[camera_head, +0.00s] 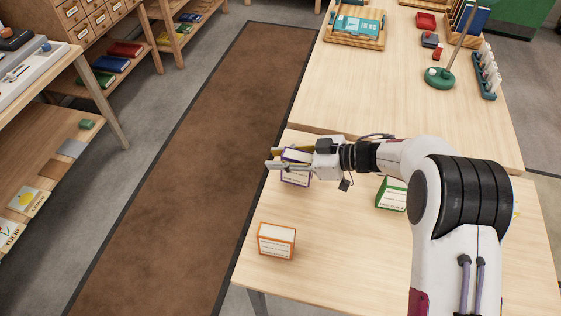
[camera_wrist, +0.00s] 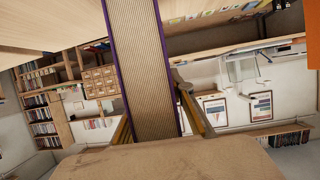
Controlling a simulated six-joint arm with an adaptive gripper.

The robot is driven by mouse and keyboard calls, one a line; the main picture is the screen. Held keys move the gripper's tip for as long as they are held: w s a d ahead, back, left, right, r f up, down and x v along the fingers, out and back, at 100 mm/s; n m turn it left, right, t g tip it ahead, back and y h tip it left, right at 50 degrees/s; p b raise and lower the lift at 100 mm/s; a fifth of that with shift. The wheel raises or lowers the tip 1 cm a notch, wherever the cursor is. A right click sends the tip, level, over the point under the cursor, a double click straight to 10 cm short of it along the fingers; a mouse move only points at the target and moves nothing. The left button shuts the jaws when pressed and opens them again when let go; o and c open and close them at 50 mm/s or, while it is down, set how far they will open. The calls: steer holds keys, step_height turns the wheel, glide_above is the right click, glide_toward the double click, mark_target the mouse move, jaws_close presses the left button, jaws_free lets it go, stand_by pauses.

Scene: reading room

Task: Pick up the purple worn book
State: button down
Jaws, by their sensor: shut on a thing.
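The purple worn book (camera_head: 297,180) is near the left edge of the near table (camera_head: 340,235) in the head view, and it is partly hidden behind my gripper (camera_head: 270,158). In the wrist view the book (camera_wrist: 143,65) fills the middle, with its ribbed page edges and purple cover edges facing the camera. My gripper (camera_wrist: 155,115) has one finger on each side of the book and is shut on it. I cannot tell whether the book's lower edge touches the table.
An orange-edged book (camera_head: 276,241) stands nearer the front on the same table. A green book (camera_head: 391,194) stands to the right, below my forearm. The far table carries a wooden tray (camera_head: 355,41) and a green round base (camera_head: 438,78). Bare tabletop lies between the books.

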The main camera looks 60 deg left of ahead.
step_height(320, 180, up, 8)
stand_by(0.5)
stand_by(0.4)
